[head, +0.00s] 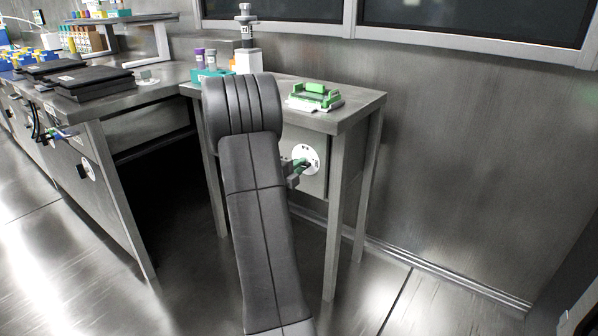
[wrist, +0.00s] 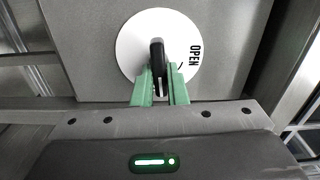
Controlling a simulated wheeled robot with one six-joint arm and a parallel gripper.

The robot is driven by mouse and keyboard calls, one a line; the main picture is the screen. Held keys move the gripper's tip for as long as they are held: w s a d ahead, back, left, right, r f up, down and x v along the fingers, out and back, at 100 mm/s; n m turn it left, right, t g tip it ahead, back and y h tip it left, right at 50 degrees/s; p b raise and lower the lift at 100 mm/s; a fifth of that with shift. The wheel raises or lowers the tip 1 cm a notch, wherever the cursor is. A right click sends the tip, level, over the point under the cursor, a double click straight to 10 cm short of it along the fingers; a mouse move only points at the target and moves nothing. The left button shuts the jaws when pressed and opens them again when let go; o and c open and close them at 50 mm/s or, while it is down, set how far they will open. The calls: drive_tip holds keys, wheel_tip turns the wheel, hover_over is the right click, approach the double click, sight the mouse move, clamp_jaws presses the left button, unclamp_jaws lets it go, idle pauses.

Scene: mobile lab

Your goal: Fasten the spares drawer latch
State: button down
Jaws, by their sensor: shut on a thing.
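The spares drawer latch is a white round dial (wrist: 130,45) with a black handle (wrist: 157,52) on a grey drawer front (wrist: 80,35). The word OPEN shows at the dial's right in the wrist view. The handle points close to straight up and down there. My gripper (wrist: 160,82) has green fingers, one on each side of the handle's lower part, and is shut on it. In the head view the dial (head: 306,158) is on the front of the small table's drawer, and my gripper (head: 299,166) reaches it from the left. My arm hides part of the drawer front.
The small table (head: 352,113) carries a green and white device (head: 315,96), a pipette-like instrument (head: 246,40) and a teal rack (head: 208,75). A longer bench (head: 120,98) stands at the left. The floor right of the table is clear.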

drive_tip(key=shift+f+m, duration=0.1)
drive_tip(key=shift+m, duration=0.4)
drive_tip(key=c, duration=1.4)
unclamp_jaws()
drive_tip(key=shift+c, duration=0.2)
drive_tip(key=p+v, duration=0.3)
drive_tip(key=v, duration=1)
drive_tip(key=shift+s+a, duration=0.2)
drive_tip(key=shift+s, duration=0.15)
drive_tip(key=b+x, duration=0.3)
drive_tip(key=x, duration=1.1)
